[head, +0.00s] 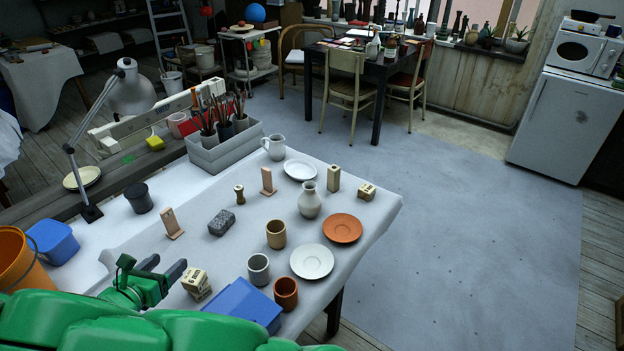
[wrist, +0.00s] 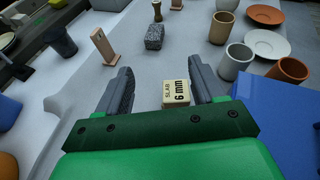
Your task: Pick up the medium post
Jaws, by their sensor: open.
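No piece is marked as the medium post, and I cannot tell for certain which it is. A small waisted post (head: 239,194) stands near the table's middle. My gripper (head: 163,266) is at the near left of the table, well short of these pieces. In the wrist view its jaws (wrist: 161,75) are apart with nothing between the tips. A cream block marked "SLAB 6 mm" (wrist: 176,92) shows between the fingers, apart from them.
A grey speckled block (head: 221,222) and two wooden stands (head: 172,224) (head: 267,182) are mid-table. Cups (head: 276,234), a vase (head: 310,200) and saucers (head: 312,261) crowd the right. A blue box (head: 243,304) is at the near edge. A lamp (head: 131,92) rises at left.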

